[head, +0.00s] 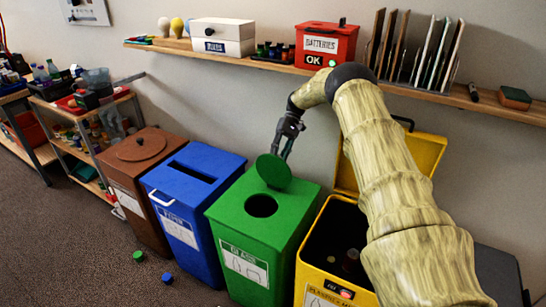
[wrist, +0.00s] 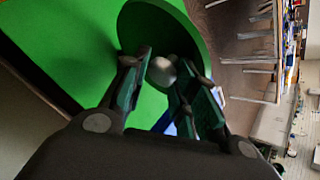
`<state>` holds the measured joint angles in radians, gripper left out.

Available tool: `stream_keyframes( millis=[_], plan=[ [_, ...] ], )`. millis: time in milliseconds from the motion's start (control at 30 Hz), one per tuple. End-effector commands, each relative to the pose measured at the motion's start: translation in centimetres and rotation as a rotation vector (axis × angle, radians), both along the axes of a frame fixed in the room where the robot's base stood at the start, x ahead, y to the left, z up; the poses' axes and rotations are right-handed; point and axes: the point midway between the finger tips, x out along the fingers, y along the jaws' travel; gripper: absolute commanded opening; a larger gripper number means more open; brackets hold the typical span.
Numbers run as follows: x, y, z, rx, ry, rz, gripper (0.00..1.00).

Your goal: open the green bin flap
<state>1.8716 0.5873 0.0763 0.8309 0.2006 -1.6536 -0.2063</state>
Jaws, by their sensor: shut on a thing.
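The green bin (head: 230,227) stands between the blue bin and the yellow bin, with a glass label on its front. Its round green flap (head: 273,171) is tilted up at the back of the lid, and the round dark hole (head: 261,205) shows in front of it. My gripper (head: 280,154) is behind and above the flap. In the wrist view the flap (wrist: 197,30) fills the top middle, and my gripper (wrist: 162,68) is shut on its grey round knob (wrist: 161,71). The fingers partly hide the knob.
The blue bin (head: 190,185) is on the left, with the brown bin (head: 133,165) beyond it. The yellow bin (head: 312,277) on the right has its lid up, beside my arm. A wall shelf (head: 379,83) runs above. Small green and blue things lie on the floor in front.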

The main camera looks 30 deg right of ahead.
Motion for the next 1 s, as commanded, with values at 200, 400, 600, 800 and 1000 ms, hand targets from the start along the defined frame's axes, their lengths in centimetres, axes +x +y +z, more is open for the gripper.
stream_keyframes(
  millis=[200, 400, 600, 800, 1000],
  plan=[
    [-0.75, -0.77, -1.87, -0.012, 0.018, -0.003, 0.00],
    [-0.80, -0.81, -1.90, -0.011, 0.019, -0.002, 0.00],
    [-0.80, -0.80, -1.91, -0.012, 0.019, -0.002, 0.00],
    [-0.75, -0.71, -1.86, -0.011, 0.019, -0.001, 0.51],
    [-0.36, -0.23, -1.64, -0.009, 0.015, 0.003, 0.51]
  ],
)
